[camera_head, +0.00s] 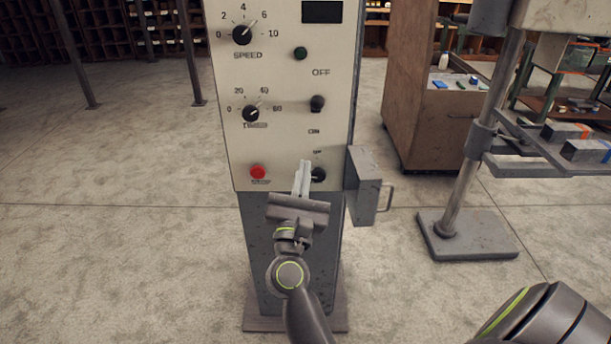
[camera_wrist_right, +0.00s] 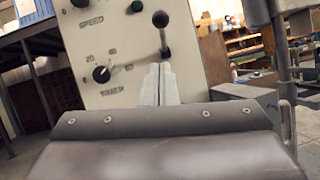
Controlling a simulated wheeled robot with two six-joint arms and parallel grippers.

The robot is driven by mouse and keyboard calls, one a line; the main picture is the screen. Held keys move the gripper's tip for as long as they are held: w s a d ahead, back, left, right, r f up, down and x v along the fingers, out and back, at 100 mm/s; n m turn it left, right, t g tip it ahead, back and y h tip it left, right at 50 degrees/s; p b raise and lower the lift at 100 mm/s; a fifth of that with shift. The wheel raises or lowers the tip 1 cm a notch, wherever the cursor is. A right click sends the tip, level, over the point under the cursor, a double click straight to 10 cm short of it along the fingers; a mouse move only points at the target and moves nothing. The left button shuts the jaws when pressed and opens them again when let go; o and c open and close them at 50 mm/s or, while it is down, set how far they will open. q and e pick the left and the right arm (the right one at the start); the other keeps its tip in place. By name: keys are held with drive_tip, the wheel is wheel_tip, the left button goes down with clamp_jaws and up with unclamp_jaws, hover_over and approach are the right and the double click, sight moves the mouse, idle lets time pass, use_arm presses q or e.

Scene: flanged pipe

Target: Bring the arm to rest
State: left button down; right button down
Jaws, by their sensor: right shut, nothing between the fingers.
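My right gripper (camera_head: 304,168) is in front of the lower right part of a cream control panel (camera_head: 285,135). Its two pale fingers are together with nothing between them. In the head view they partly overlap the lowest dark knob (camera_head: 318,175), beside a red button (camera_head: 258,172); I cannot tell whether they touch the panel. In the right wrist view the shut fingers (camera_wrist_right: 158,84) point up at the panel (camera_wrist_right: 120,60), just below a dark ball-ended lever (camera_wrist_right: 162,38). My left gripper is not in view.
A grey box with a handle (camera_head: 366,186) juts from the panel's right side. A steel stand (camera_head: 468,236) and a brown cabinet (camera_head: 425,120) are to the right. Bare concrete floor (camera_head: 110,240) lies open on the left.

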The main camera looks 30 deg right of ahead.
drive_tip(key=w+a+f+n+t+y, duration=0.1)
drive_tip(key=w+f+n+y, duration=0.15)
drive_tip(key=f+n, duration=0.4)
drive_tip(key=w+a+f+n+y, duration=0.1)
drive_tip(key=a+f+n+y, duration=0.1)
drive_tip(key=f+n+y, duration=0.4)
drive_tip(key=w+a+f+n+t+y, duration=0.1)
drive_tip(key=f+n, duration=0.4)
drive_tip(key=f, duration=0.2)
drive_tip(key=s+a+f+n+g+y, duration=0.1)
drive_tip(key=s+f+n+g+y, duration=0.2)
drive_tip(key=f+n, duration=0.65)
drive_tip(key=s+f+n+g+y, duration=0.25)
drive_tip(key=s+f+n, duration=0.2)
drive_tip(key=f, duration=1.05)
drive_tip(key=s+d+f+n+g, duration=0.2)
drive_tip(key=s+f+n+g, duration=0.55)
drive_tip(key=s+f, duration=1)
drive_tip(key=s+d+f+n+g, duration=0.2)
drive_tip(key=s+f+n, duration=0.1)
drive_tip(key=s, duration=0.8)
drive_tip(key=s+d+f+n+g, duration=0.3)
drive_tip(key=s+n, duration=0.1)
drive_tip(key=s, duration=0.7)
drive_tip(key=shift+s+f+h, duration=0.2)
drive_tip(key=shift+f+h, duration=0.1)
drive_tip(key=shift+f, duration=0.1)
